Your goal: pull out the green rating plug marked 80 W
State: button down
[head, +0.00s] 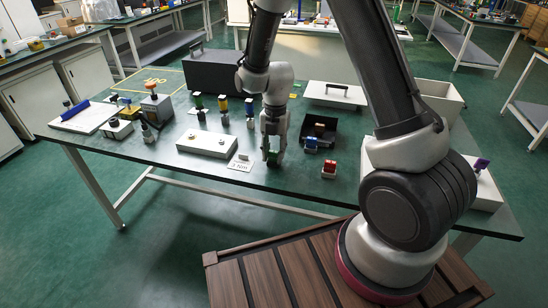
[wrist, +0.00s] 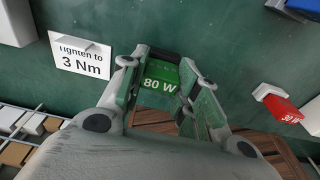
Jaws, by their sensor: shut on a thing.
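The green rating plug marked 80 W (wrist: 160,83) sits between the fingers of my gripper (wrist: 168,98) in the wrist view, its label facing the camera. My gripper is shut on it. A dark part shows just beyond the plug; I cannot tell whether the plug is still seated in it. In the head view my gripper (head: 273,158) points down at the table near its front edge, with a bit of green (head: 272,155) showing between the fingers. A red plug marked 30 W (wrist: 283,106) stands apart to the right on a white base, also seen in the head view (head: 329,166).
A "Tighten to 3 Nm" card (head: 240,163) and a white box (head: 206,144) lie left of my gripper. A dark open bin (head: 333,128) and a blue-topped piece (head: 311,142) stand to the right.

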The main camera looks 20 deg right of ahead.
aim_at(273, 153)
jog(key=shift+r, duration=0.6)
jog(key=shift+r, duration=2.5)
